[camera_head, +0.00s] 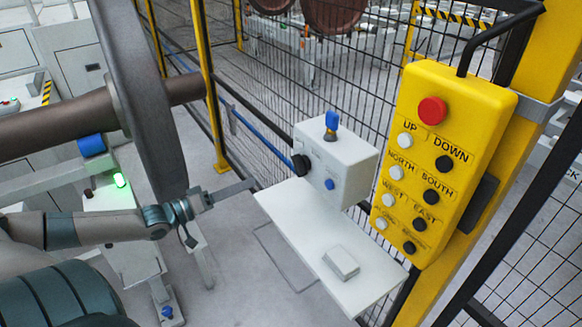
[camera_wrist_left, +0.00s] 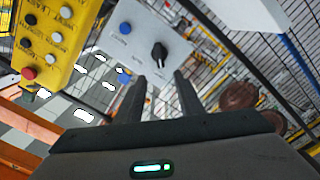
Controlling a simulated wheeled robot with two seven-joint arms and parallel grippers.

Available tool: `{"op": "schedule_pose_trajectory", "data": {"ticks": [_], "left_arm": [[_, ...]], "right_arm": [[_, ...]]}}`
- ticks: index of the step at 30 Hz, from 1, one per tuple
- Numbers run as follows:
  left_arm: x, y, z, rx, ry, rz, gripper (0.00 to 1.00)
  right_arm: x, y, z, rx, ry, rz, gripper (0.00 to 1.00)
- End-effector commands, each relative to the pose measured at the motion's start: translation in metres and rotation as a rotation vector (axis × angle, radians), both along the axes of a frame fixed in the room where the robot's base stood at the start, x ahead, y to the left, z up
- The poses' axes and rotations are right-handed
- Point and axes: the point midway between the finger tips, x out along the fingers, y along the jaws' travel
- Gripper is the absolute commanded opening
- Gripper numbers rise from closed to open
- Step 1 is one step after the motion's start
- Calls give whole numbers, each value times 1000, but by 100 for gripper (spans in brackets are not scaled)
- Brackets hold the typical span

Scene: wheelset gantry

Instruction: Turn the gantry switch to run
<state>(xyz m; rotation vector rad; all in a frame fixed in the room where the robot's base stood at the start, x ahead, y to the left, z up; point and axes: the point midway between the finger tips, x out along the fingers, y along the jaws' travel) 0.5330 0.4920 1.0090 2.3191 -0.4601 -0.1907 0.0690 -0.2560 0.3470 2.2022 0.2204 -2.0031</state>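The gantry switch is a black rotary knob (camera_head: 301,163) on the left face of a white control box (camera_head: 345,168). In the left wrist view the knob (camera_wrist_left: 159,55) shows on the white panel, its grip roughly upright in the picture; its position labels are too small to read. My left gripper (camera_head: 250,185) comes in from the left and stands a little short of the knob. In the left wrist view its two dark fingers (camera_wrist_left: 160,88) are apart with nothing between them, and the knob shows beyond the tips. My right gripper is not in view.
The box carries a blue button (camera_head: 330,184) and a blue-topped stalk (camera_head: 332,121). It stands on a white shelf (camera_head: 300,225) with a small white block (camera_head: 341,263). A yellow pendant (camera_head: 440,150) hangs at right. Mesh fence (camera_head: 270,80) runs behind.

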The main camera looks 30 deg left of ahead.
Motion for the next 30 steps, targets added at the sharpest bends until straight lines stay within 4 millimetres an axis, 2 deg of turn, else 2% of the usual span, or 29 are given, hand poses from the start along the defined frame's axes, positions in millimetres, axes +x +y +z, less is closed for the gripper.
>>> {"op": "schedule_pose_trajectory", "data": {"ticks": [30], "left_arm": [[81,-33,2,-1,-3,0,34]], "right_arm": [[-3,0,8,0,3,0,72]]}}
